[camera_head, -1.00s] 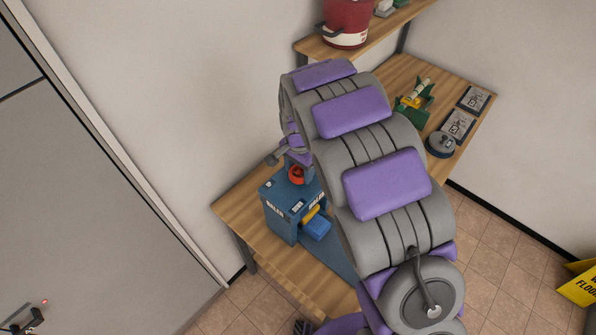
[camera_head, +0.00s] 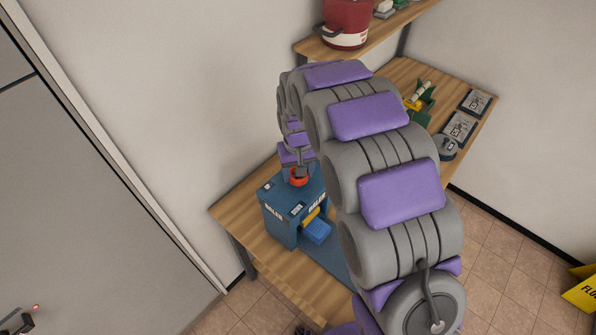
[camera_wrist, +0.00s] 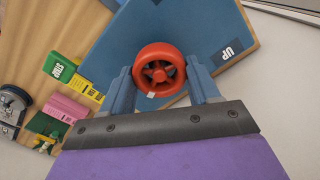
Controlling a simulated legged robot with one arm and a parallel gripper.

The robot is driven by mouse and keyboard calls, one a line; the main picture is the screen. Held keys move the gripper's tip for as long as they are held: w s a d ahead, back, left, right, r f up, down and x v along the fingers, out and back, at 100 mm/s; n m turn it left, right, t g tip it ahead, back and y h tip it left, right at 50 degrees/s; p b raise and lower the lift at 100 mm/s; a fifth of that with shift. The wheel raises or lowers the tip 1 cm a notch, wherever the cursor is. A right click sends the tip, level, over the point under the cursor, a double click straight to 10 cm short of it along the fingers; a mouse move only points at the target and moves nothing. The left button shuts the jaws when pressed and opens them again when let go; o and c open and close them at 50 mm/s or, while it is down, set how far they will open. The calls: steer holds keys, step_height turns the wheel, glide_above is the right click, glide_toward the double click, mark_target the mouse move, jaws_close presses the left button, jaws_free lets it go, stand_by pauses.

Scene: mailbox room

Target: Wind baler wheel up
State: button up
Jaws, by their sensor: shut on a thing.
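The blue baler (camera_head: 279,222) stands on the wooden table at the centre left in the head view, with a blue tray and a yellow part at its front. Its red wheel (camera_head: 299,181) is on top, partly hidden under my gripper (camera_head: 299,169). In the wrist view the red spoked wheel (camera_wrist: 161,56) sits between the two fingers of my gripper (camera_wrist: 160,72). The gripper is shut on the wheel. The baler's blue top (camera_wrist: 110,52) carries a dark label reading "UP" (camera_wrist: 228,52) to the right of the wheel.
The wooden table (camera_head: 235,207) runs along the wall, with a shelf above holding a red pot (camera_head: 346,22). Small devices (camera_head: 459,127) lie at the table's right end. A green block (camera_wrist: 66,68) and a pink block (camera_wrist: 64,108) lie left of the baler in the wrist view.

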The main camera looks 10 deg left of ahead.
steer(key=n, duration=0.5)
steer(key=shift+a+n, duration=0.1)
steer(key=shift+n, duration=0.2)
steer(key=n, duration=0.6)
steer(key=shift+r, duration=0.1)
steer(key=n+p, duration=0.1)
steer(key=n, duration=0.4)
steer(key=shift+n+p, duration=0.35)
steer(key=shift+n, duration=0.05)
steer(key=n+p, duration=0.1)
steer(key=n, duration=0.4)
steer(key=shift+p, duration=0.3)
steer(key=shift+n, duration=0.4)
steer(key=o, duration=1.1)
steer(key=shift+w, duration=0.1)
steer(key=shift+c, duration=0.2)
